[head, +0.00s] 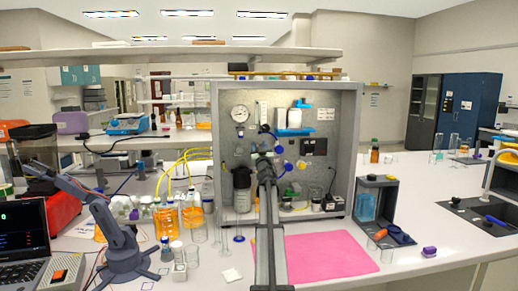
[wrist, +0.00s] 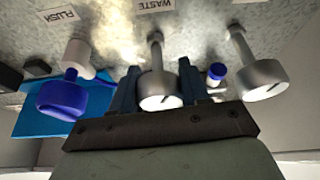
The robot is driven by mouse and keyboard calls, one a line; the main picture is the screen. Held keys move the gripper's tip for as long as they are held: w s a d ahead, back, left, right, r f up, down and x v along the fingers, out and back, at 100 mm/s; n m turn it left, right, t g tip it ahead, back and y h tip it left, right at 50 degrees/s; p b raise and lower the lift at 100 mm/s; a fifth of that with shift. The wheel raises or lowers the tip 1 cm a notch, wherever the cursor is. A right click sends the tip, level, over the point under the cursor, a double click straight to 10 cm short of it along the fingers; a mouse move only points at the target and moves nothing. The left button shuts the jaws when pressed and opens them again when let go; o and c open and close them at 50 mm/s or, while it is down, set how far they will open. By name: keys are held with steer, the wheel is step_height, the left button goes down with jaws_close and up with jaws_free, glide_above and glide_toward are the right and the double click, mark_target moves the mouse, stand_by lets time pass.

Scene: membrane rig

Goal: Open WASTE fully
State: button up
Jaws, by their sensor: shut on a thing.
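The WASTE label (wrist: 155,5) is upside down at the top of the wrist view. Below it a grey knob (wrist: 161,98) with a pale face and a short dark mark stands out from the panel on a stem. My gripper (wrist: 158,82) has one finger on each side of this knob and is shut on it. In the head view my gripper (head: 264,153) is at the middle of the grey panel (head: 343,130), and my arm hides the WASTE knob there.
A blue knob (wrist: 62,97) under the FLUSH label (wrist: 57,13) is left of my gripper in the wrist view. Another grey knob (wrist: 262,78) and a small blue-capped part (wrist: 216,72) are close on the right. A pink mat (head: 330,256) lies before the rig.

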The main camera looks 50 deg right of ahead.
steer(key=shift+n, duration=0.4)
steer(key=shift+w+a+n+t+y, duration=0.1)
steer(key=shift+n+t+y, duration=0.5)
steer(key=shift+n, duration=0.95)
steer(key=shift+w+n+t+y, duration=0.1)
steer(key=shift+n+t+y, duration=0.1)
steer(key=shift+n+y, duration=1.05)
steer(key=shift+n+h, duration=0.3)
steer(key=shift+h, duration=0.05)
steer(key=o, duration=1)
steer(key=shift+s+f, duration=0.1)
steer(key=v, duration=1.3)
steer(key=shift+s+a, duration=0.2)
steer(key=shift+s, duration=0.1)
